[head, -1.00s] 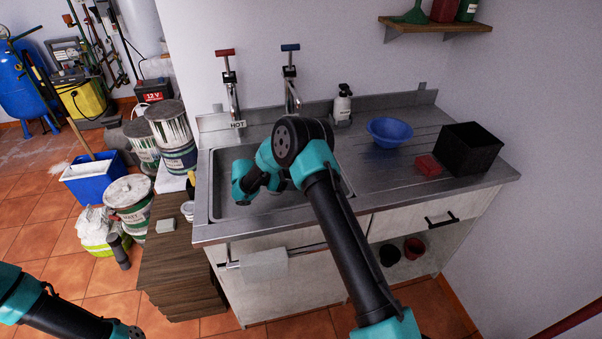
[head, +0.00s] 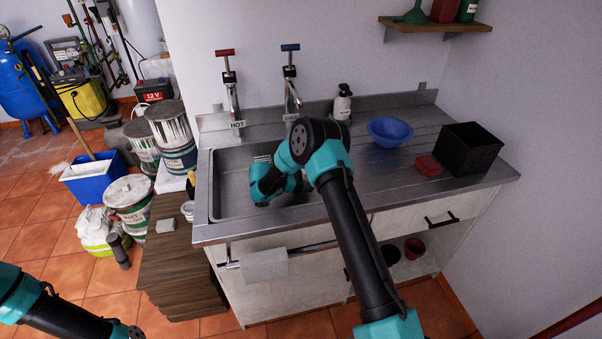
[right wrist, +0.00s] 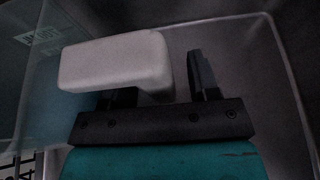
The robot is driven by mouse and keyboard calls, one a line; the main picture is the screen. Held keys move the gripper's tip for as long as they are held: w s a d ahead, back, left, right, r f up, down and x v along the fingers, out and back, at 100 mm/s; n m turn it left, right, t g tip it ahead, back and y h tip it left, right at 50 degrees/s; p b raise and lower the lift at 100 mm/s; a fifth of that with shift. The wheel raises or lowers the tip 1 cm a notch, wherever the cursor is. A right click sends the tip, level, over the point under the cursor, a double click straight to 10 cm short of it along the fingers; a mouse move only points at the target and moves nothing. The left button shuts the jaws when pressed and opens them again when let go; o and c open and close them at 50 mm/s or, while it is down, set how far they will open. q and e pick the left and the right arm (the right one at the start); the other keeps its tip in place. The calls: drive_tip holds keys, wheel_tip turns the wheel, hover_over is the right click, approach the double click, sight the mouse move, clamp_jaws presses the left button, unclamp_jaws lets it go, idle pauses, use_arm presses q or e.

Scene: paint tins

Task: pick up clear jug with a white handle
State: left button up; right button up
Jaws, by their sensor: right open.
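I cannot tell whether the handle lies between the fingers. In the head view my right arm reaches into the sink, and I cannot make out the jug. My left gripper is out of view.
The steel sink (head: 228,190) has hot and cold taps (head: 232,95) behind it. Paint tins (head: 172,138) stand left of the sink.

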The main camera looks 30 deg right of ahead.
drive_tip(key=shift+c, duration=0.4)
clamp_jaws()
drive_tip(key=shift+r, duration=0.15)
wheel_tip(320, 180, up, 10)
drive_tip(key=shift+f, duration=0.1)
idle(0.6)
drive_tip(key=c, duration=0.5)
unclamp_jaws()
drive_tip(key=shift+c, duration=0.2)
clamp_jaws()
